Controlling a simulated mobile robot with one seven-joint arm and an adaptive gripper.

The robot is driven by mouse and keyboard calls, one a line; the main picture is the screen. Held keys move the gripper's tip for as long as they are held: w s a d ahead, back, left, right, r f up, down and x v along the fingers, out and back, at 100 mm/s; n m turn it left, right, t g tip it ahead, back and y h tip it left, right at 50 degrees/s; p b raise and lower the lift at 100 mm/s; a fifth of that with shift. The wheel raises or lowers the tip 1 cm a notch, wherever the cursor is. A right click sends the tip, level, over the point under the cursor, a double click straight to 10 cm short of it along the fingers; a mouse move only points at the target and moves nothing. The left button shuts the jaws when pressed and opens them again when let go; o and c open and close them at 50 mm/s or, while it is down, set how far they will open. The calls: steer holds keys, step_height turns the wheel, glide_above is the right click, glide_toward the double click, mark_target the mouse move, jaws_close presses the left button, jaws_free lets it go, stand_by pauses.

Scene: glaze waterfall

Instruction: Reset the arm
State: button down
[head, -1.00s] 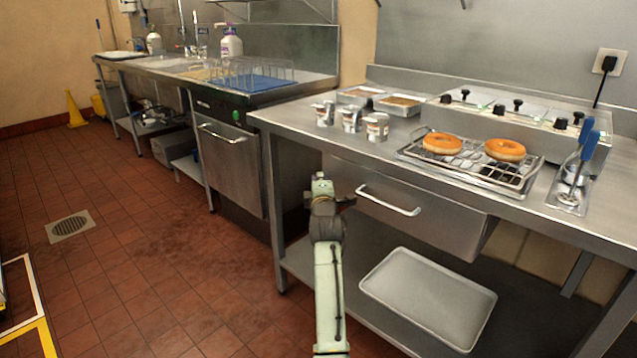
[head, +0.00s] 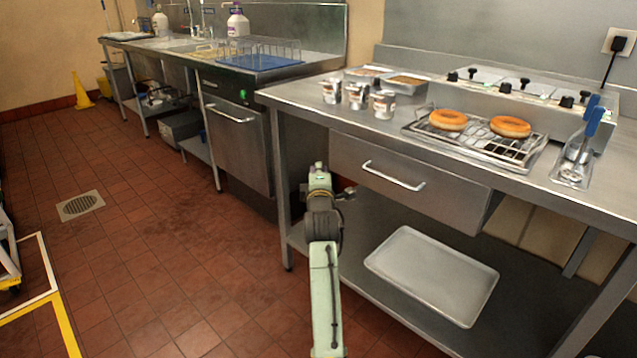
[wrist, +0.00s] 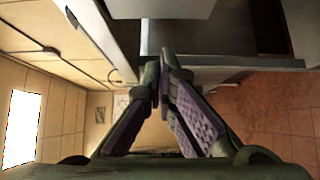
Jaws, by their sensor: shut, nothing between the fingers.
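My arm (head: 323,285) reaches forward and stands in front of the steel counter, left of its drawer. The arm's end is below the counter top, and the fingers are mostly hidden there. In the wrist view my gripper (wrist: 161,72) shows two fingers with purple ribbed pads. Their tips meet, and nothing is held between them.
The steel counter (head: 300,95) carries several cups, a wire rack (head: 470,147) with two donuts, and a ladle tray (head: 572,172). The drawer (head: 405,185) is close to my arm's right. A pale tray (head: 432,275) lies on the lower shelf. Open tiled floor (head: 150,230) spreads left.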

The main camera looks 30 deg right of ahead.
steer(key=v, duration=0.4)
steer(key=shift+s+a+r, duration=0.15)
steer(key=shift+s+a, duration=0.1)
steer(key=shift+s, duration=0.1)
